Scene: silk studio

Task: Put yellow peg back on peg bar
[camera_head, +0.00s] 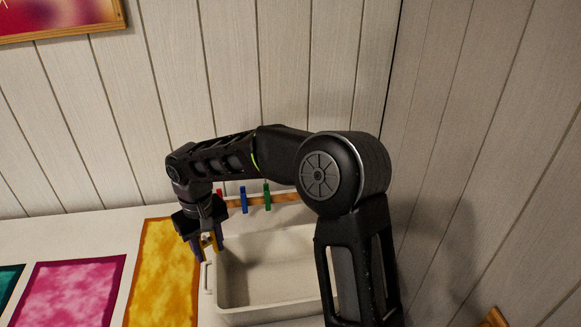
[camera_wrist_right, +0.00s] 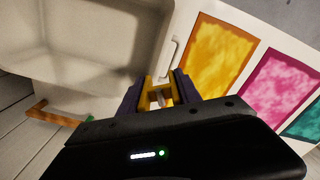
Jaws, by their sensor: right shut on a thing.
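The yellow peg (camera_wrist_right: 151,88) is between the fingers of my right gripper (camera_wrist_right: 158,96) in the right wrist view. In the head view the right gripper (camera_head: 206,245) is shut on it, at the left end of the white basin, with a small yellow part (camera_head: 209,239) showing. The wooden peg bar (camera_head: 281,199) runs along the back by the wall, with a blue peg (camera_head: 244,199), a green peg (camera_head: 267,196) and a red peg (camera_head: 220,193) on it. My right arm hides the bar's right part. My left gripper is not in view.
The white basin (camera_head: 226,303) has a handle at its left end and looks empty. Yellow (camera_head: 163,275), pink (camera_head: 72,292) and teal (camera_head: 9,283) cloth panels lie to its left on the white table. The plank wall stands close behind the bar.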

